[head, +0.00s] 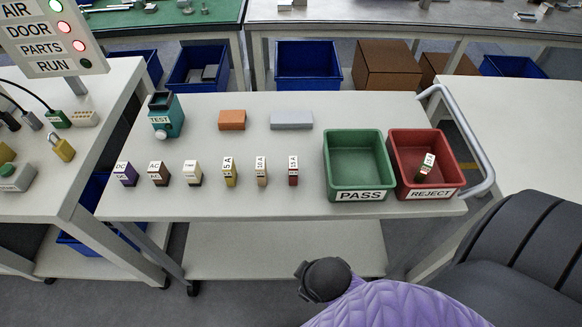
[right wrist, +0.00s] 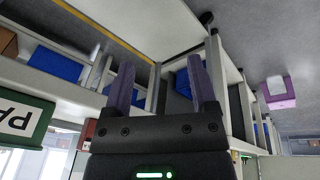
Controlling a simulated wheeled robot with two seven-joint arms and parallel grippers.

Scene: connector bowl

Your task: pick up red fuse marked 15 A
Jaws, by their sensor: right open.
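The red fuse marked 15 A (head: 293,171) stands upright on the white cart top (head: 300,208) in the head view, at the right end of a row of small labelled parts. A tan fuse marked 10 A (head: 261,172) stands just left of it, and a yellow one marked 5 A (head: 229,172) beyond that. My right gripper (right wrist: 168,58) shows in the right wrist view with its two purple fingers apart and nothing between them. The red fuse does not show in that view. My left gripper is not in view.
A green PASS bin (head: 358,196) and a red REJECT bin (head: 408,191), with a small labelled part (head: 426,168) inside, stand right of the row. An orange block (head: 232,119), a grey block (head: 291,119) and a teal TEST device (head: 166,116) sit behind. The cart's front strip is clear.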

